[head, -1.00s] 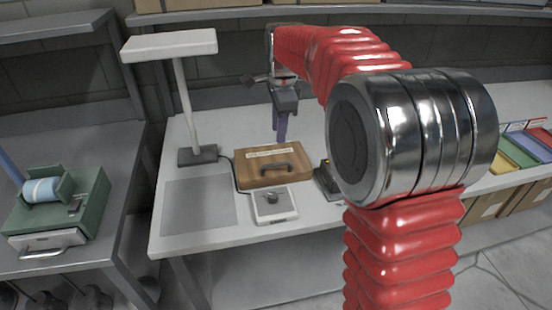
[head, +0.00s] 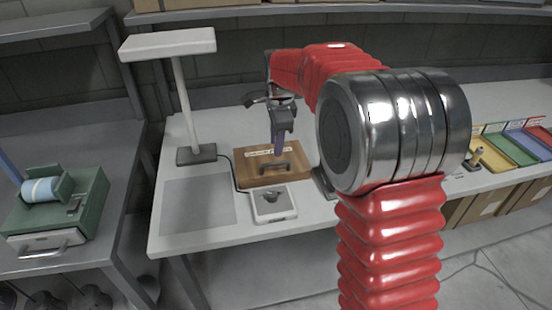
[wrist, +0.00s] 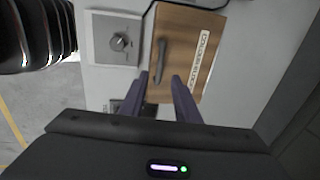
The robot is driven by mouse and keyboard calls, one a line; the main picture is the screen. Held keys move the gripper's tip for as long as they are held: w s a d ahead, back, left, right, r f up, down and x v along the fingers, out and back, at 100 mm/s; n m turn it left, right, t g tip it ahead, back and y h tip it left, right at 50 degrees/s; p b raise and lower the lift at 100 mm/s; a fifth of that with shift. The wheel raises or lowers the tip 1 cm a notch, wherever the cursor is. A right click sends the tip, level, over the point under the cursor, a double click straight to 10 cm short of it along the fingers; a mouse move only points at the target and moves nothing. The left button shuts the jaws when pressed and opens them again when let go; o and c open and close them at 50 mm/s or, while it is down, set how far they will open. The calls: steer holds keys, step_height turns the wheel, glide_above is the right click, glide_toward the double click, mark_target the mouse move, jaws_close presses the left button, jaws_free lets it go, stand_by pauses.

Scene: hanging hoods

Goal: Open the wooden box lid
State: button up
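The wooden box (head: 245,172) sits on the grey workbench with its lid shut. A dark bar handle and a pale label strip are on the lid. The box also shows in the wrist view (wrist: 205,22), with the handle (wrist: 160,55) running up the picture. My gripper (head: 278,150) points down over the box lid, close to the handle. In the wrist view my gripper (wrist: 165,80) has its two purple fingers apart, with the near end of the handle between their tips. Whether the fingers touch the handle I cannot tell.
A small device with a knob (head: 272,203) stands in front of the box. A white lamp (head: 185,90) rises behind it at left. Coloured trays (head: 508,148) line the right of the bench. A flat grey mat (head: 195,203) lies clear at left.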

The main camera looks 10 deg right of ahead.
mark_target(275, 163)
steer(key=f, duration=0.2)
steer(key=w+f, duration=0.1)
steer(key=f, duration=0.4)
steer(key=shift+w+f, duration=0.3)
jaws_close()
stand_by(0.4)
